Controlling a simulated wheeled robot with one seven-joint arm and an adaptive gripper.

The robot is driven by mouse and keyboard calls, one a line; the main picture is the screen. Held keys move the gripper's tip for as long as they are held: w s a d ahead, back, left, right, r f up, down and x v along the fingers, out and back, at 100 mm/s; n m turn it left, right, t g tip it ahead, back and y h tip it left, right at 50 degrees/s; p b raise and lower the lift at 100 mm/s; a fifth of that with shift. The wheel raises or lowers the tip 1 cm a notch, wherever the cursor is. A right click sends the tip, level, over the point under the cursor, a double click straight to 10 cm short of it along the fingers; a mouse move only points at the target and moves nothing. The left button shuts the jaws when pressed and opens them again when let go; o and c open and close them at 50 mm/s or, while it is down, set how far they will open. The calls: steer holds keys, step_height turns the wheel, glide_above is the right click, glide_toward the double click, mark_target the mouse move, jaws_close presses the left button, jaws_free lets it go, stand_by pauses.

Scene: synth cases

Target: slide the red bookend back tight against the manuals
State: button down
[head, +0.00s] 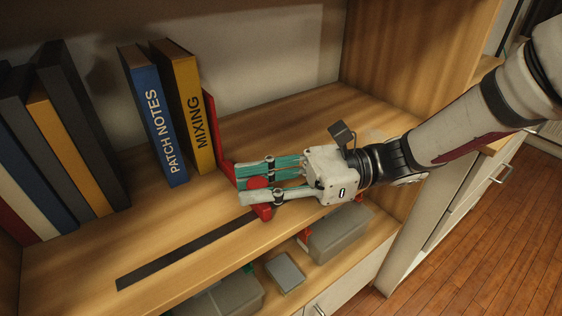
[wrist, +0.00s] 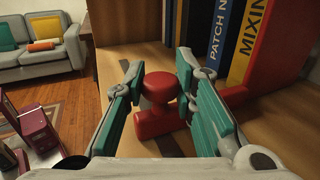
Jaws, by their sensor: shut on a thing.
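The red bookend (head: 210,118) stands upright at the right side of the yellow MIXING manual (head: 184,105); I cannot tell whether they touch. The blue PATCH NOTES manual (head: 154,115) stands left of it, with a narrow gap between the two at the top. Both manuals lean slightly. In the wrist view, the bookend's upright plate (wrist: 275,45) is at right and its round red knob (wrist: 160,87) is between my fingers. My gripper (head: 240,184) is low over the shelf, shut on the knob. The fingers partly hide the bookend's base.
Several more books (head: 60,130) stand at the left, with bare shelf between them and the manuals. A dark strip (head: 185,250) lies along the shelf front. Grey boxes (head: 338,232) sit on the shelf below. The cabinet's side wall (head: 415,50) rises at right.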

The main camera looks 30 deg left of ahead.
steer(key=s+a+p, duration=0.1)
steer(key=s, duration=0.1)
steer(key=s+a, duration=0.1)
steer(key=s, duration=0.2)
steer(key=s+a+p, duration=0.1)
steer(key=s, duration=0.2)
steer(key=shift+s+a+p, duration=0.15)
steer(key=shift+a+p, duration=0.1)
steer(key=shift+p, duration=0.1)
steer(key=c, duration=1.3)
jaws_free()
steer(key=v, duration=1.2)
steer(key=shift+d, duration=0.1)
